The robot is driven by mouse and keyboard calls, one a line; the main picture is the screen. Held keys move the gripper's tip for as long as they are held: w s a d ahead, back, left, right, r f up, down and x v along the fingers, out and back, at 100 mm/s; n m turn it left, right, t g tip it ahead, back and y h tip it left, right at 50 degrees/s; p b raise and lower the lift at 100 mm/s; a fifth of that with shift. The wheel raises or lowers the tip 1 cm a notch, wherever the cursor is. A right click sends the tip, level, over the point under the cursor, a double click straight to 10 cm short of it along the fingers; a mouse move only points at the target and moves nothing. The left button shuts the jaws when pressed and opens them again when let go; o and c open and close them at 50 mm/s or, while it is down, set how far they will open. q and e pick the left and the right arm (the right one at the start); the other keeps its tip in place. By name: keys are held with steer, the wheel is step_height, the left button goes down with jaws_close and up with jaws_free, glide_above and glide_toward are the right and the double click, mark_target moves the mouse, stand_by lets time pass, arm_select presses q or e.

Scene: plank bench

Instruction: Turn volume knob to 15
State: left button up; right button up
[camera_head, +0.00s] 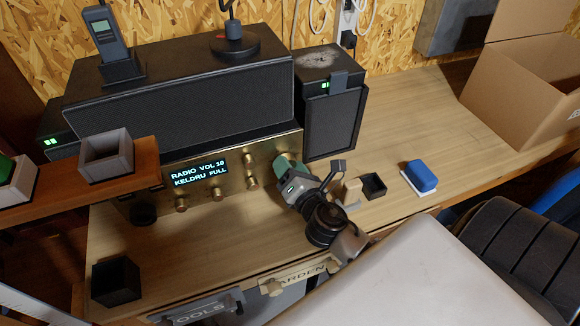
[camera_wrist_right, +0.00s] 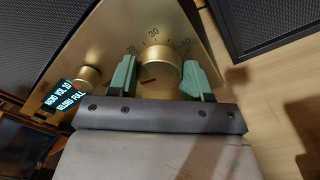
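The gold-faced radio (camera_head: 222,190) stands on the bench. Its display (camera_head: 198,174) reads "RADIO VOL 10" over "KELDRU FULL". The large round volume knob (camera_wrist_right: 160,72) is at the radio's right end, with dial numbers around it and 30 near the top. A dark reddish mark on the knob's face points leftward. My right gripper (camera_wrist_right: 160,76) has its green fingers on both sides of this knob, and they appear to press against it. In the head view my right gripper (camera_head: 285,168) hides most of the knob. My left gripper is not in view.
Smaller gold knobs (camera_head: 182,205) sit along the radio's front. A dark speaker (camera_head: 332,122) stands right of the radio. A small black box (camera_head: 374,186) and a blue block (camera_head: 420,176) are on the bench at right. A wooden shelf (camera_head: 72,196) juts in at left.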

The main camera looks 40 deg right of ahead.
steer(key=shift+c, duration=1)
steer(key=shift+f+m+b, duration=0.25)
steer(key=shift+m+b, duration=0.3)
steer(key=shift+m, duration=0.15)
steer(key=shift+m+b, duration=0.35)
steer(key=shift+m, duration=0.45)
steer(key=m, duration=0.2)
steer(key=shift+r+m+b, duration=0.15)
steer(key=shift+m+b, duration=0.15)
steer(key=o, duration=0.9)
